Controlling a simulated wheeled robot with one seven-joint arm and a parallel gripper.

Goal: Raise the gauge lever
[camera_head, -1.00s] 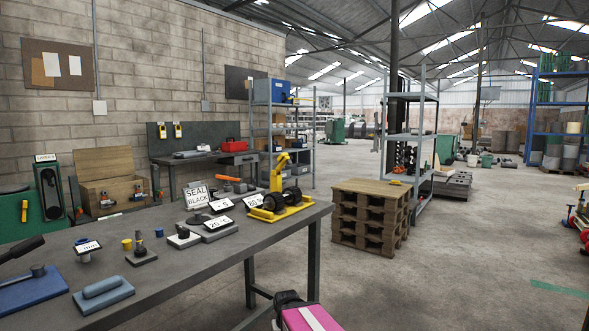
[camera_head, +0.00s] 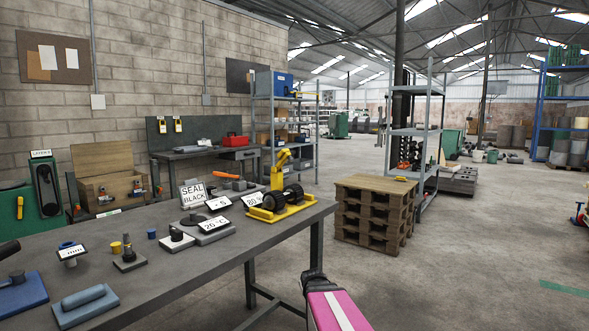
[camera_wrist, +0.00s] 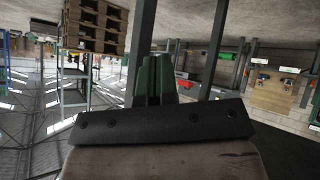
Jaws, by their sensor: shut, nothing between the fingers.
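I cannot tell for sure which part is the gauge lever. A green cabinet (camera_head: 27,205) at the far left has a label on top that seems to read "LEVER", a dark slotted panel (camera_head: 46,187) and a small yellow handle (camera_head: 20,208). A yellow device (camera_head: 281,194) with a raised arm and black rollers stands on the right end of the grey workbench. My gripper (camera_wrist: 153,60) shows in the wrist view as two green fingers close together, shut and empty. It touches nothing that I can see. The fingertips do not show in the head view.
The grey workbench (camera_head: 130,287) carries a "SEAL BLACK" sign (camera_head: 193,194), temperature tags, small pegs and blue blocks (camera_head: 85,305). A pallet stack (camera_head: 372,213) stands right of it. My pink arm link is beside the bench. The floor (camera_head: 460,260) at right is clear.

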